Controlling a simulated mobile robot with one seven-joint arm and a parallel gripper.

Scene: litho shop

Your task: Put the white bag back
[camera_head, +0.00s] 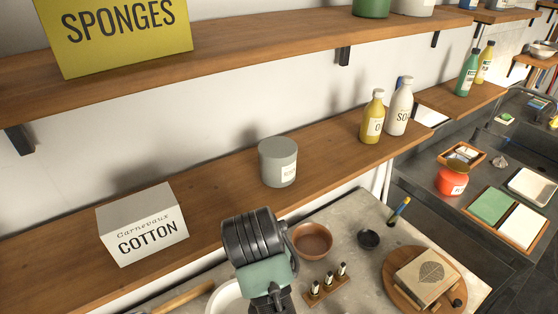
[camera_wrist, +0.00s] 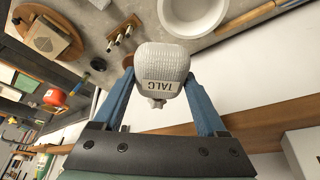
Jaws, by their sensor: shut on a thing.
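The white bag (camera_wrist: 162,65) has a knitted-looking surface and a label reading TALC. In the wrist view it sits between the two blue fingers of my gripper (camera_wrist: 160,80), which are shut on it. The wrist picture is turned over, so the label reads upside down. In the head view my wrist is at the bottom centre, in front of the lower wooden shelf (camera_head: 225,185); the bag is hidden there.
On the lower shelf stand a COTTON box (camera_head: 143,225), a grey jar (camera_head: 278,162), a yellow bottle (camera_head: 373,117) and a white bottle (camera_head: 399,107). Bare shelf shows between box and jar, and between jar and bottles. A SPONGES box (camera_head: 115,35) is above.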

